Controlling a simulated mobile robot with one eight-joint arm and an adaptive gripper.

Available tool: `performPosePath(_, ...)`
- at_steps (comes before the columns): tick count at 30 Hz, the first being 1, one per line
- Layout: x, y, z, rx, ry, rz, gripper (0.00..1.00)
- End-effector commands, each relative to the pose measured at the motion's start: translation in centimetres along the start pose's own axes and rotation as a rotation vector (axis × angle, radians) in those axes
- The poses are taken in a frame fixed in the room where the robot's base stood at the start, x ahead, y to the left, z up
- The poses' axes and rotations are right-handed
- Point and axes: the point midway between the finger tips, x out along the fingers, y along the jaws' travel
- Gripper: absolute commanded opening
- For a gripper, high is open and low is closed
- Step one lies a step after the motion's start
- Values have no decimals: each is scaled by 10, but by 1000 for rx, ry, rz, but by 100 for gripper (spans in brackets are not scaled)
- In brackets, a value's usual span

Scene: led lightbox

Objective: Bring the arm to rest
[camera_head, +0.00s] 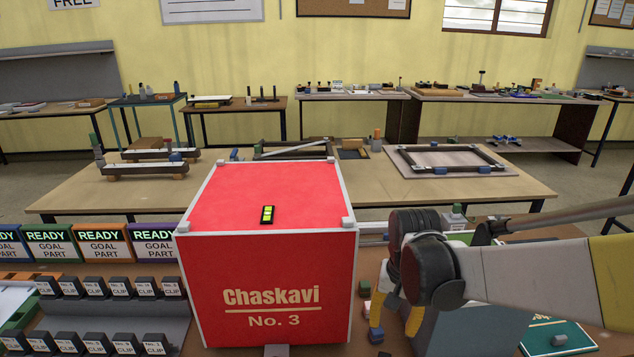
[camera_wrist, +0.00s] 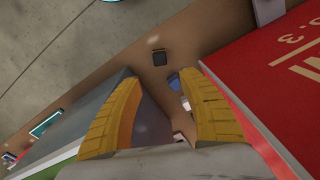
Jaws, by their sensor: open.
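My gripper (camera_head: 395,318) hangs low at the right of the red box in the head view, with yellow fingers pointing down. In the wrist view my gripper (camera_wrist: 160,85) is open, with nothing between its two yellow fingers. My arm comes in from the right edge of the head view. The red box (camera_head: 268,280) is marked "Chaskavi No. 3" and stands on the near bench. Its red side also shows at the right of the wrist view (camera_wrist: 270,85).
A grey block-like body (camera_head: 462,325) stands right beside and behind my gripper. Several black clips (camera_head: 95,285) and READY signs (camera_head: 100,242) are at left. Small blocks lie on the bench below my fingers.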

Motion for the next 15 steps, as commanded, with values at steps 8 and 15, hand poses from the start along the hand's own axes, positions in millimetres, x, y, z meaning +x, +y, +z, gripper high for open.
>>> performPosePath(8, -67, 19, 49, -159, 239, -70, 48)
performPosePath(15, -93, 34, 89, -291, 450, -100, 48)
